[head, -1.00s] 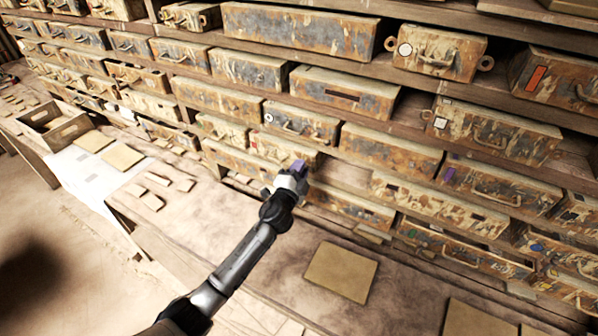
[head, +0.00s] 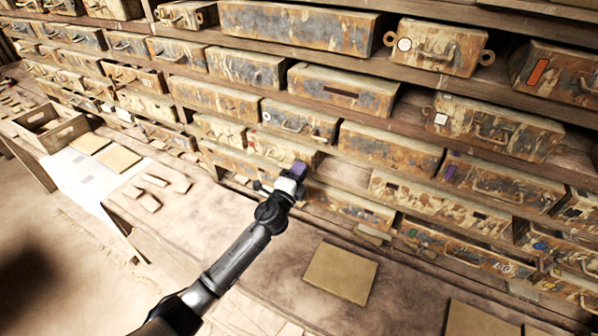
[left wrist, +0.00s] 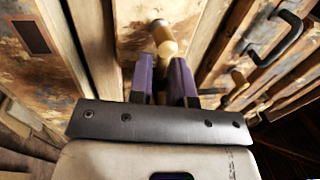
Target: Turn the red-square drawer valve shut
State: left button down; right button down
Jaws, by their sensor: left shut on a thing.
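The red-square drawer (head: 285,150) is in the middle of the shelf in the head view, with a small red mark at its left end. My left gripper (head: 300,168), with purple fingers, is at its front near the right end and hides part of it. In the left wrist view, a pale, knob-like valve handle (left wrist: 164,38) stands out from a worn, rusty front, between the tips of the purple fingers. My left gripper (left wrist: 162,68) is shut on this handle. The exact contact is hard to see. My right gripper is not in view.
Rusty drawers fill the shelves around the gripper. A drawer with a white disc (head: 300,121) sits just above. A square tan tile (head: 341,273) lies on the bench below. In the left wrist view, a dark drawer handle (left wrist: 285,35) juts out at the right.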

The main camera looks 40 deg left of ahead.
pick_arm(q)
jog(key=c, duration=1.2)
grip_release()
jog(key=shift+b+v, duration=0.5)
jog(key=shift+v, duration=6.4)
jog(key=shift+f, duration=0.1)
